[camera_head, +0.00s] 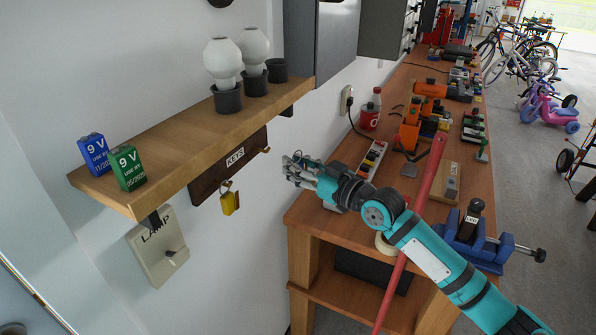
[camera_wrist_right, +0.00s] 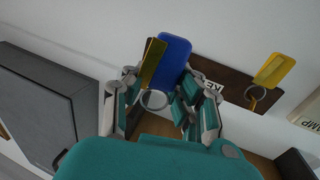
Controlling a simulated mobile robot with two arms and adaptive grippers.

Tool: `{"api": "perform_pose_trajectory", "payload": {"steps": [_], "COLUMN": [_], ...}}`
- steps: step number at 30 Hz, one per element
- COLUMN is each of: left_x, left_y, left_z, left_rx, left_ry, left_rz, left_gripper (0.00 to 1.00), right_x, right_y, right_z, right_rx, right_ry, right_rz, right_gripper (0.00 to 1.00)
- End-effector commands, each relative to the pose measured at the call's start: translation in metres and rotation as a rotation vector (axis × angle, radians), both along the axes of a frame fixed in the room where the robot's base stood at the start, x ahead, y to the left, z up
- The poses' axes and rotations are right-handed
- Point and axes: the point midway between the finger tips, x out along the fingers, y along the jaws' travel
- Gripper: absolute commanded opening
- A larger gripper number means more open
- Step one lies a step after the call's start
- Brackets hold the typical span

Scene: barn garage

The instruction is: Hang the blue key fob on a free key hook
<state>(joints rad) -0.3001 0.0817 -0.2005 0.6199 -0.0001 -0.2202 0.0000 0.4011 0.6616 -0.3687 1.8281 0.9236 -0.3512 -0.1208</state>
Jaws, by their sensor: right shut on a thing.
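The blue key fob (camera_wrist_right: 174,62) is between the fingers of my right gripper (camera_wrist_right: 163,82), which is shut on it. A metal ring (camera_wrist_right: 153,99) shows beside the fob. In the head view the right gripper (camera_head: 293,168) is right of the wooden key board (camera_head: 212,181), apart from it; I cannot make out the fob there. The board, labelled KEYS, has a brass hook (camera_head: 264,150) with nothing visible on it. A yellow key fob (camera_head: 230,203) hangs farther left. In the wrist view, a yellow strip (camera_wrist_right: 152,62) beside the blue fob is unclear. My left gripper is not in view.
A wooden shelf (camera_head: 185,135) juts out above the board, holding battery blocks and bulbs in dark pots. A lamp switch plate (camera_head: 158,250) is lower left. A cluttered workbench (camera_head: 340,228) stands right of the board, with a red pole (camera_head: 412,220) near my arm.

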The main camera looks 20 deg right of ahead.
Motion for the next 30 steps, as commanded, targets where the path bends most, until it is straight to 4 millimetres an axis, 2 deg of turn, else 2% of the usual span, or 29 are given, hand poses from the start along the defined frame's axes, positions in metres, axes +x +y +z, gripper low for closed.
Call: {"api": "perform_pose_trajectory", "payload": {"steps": [30], "left_x": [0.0], "left_y": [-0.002], "left_z": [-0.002], "left_rx": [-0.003], "left_ry": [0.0], "left_rz": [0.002], "left_gripper": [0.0], "right_x": [0.043], "right_y": [0.044], "right_z": [-0.005], "right_rx": [0.002], "right_ry": [-0.001], "right_rz": [0.001], "right_gripper": [0.0]}}
